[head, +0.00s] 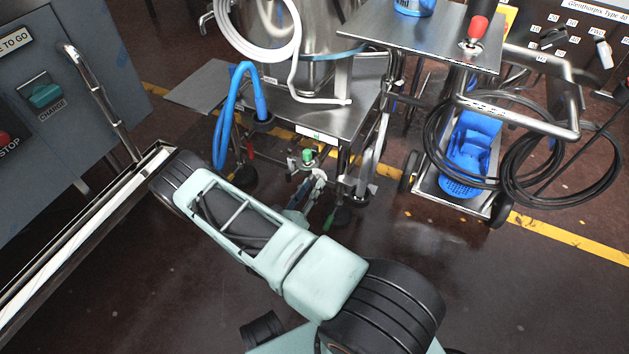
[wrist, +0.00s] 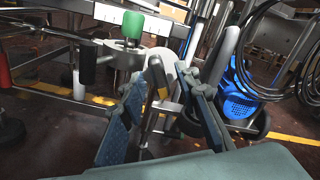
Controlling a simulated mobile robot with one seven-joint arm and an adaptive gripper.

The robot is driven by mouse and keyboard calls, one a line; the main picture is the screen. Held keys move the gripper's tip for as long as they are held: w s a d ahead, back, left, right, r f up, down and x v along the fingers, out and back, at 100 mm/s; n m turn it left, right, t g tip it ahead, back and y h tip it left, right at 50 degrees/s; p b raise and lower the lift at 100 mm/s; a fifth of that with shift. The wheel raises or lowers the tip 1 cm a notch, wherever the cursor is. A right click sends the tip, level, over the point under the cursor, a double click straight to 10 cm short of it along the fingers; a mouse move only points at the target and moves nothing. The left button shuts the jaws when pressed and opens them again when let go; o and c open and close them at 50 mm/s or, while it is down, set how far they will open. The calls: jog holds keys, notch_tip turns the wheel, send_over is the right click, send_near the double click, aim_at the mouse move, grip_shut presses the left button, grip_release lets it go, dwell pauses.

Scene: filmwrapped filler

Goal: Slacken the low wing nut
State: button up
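My gripper (wrist: 165,105) has its blue-padded fingers spread apart in the wrist view, one on each side of a slim upright metal piece (wrist: 151,110). Neither pad visibly presses on it. This piece may be the low wing nut or its clamp; I cannot tell. Just behind it is a pale rounded fitting (wrist: 182,72). A green knob (wrist: 132,24) tops a metal valve above and left of the fingers. In the head view my gripper (head: 312,192) is low beneath the tank's stand, partly hidden by my arm, and the green knob (head: 307,155) shows above it.
The tank stand (head: 345,122) has legs and pipework close around my gripper. A blue hose (head: 223,120) hangs at its left. A cart (head: 425,185) with black cable coils and a blue bin (head: 468,155) stands right. The grey control cabinet (head: 60,110) is left.

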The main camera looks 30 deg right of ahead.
jog(key=shift+w+d, duration=0.15)
grip_shut()
